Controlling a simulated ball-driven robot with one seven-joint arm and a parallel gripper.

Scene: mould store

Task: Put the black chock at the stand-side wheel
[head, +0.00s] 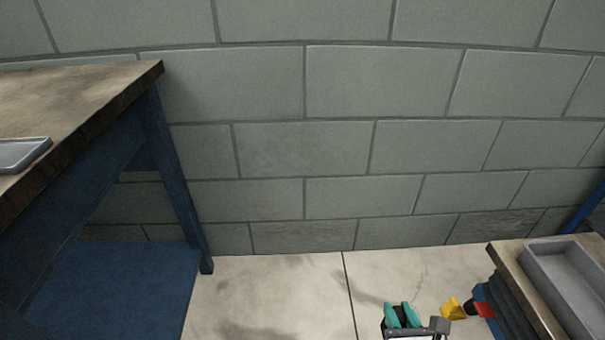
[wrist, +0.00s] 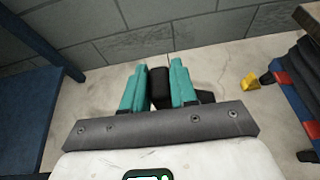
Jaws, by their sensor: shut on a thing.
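My gripper (wrist: 157,78) has teal fingers and is shut on the black chock (wrist: 159,88), a dark block between the fingertips in the wrist view. In the head view my gripper (head: 402,312) is low, right of centre, over the pale floor. A dark wheel (wrist: 266,78) shows at the far corner of the low unit at the right in the wrist view. Another dark wheel (wrist: 307,156) shows at its near end. I cannot tell which one is the stand-side wheel. A yellow wedge (wrist: 250,82) lies on the floor beside the far wheel.
The unit at the right has a wooden top (head: 505,258), a grey tray (head: 565,275) and a red part (head: 484,309). A bench (head: 100,95) with blue legs stands at the left. A block wall (head: 300,150) closes the back. Floor (head: 270,290) between is clear.

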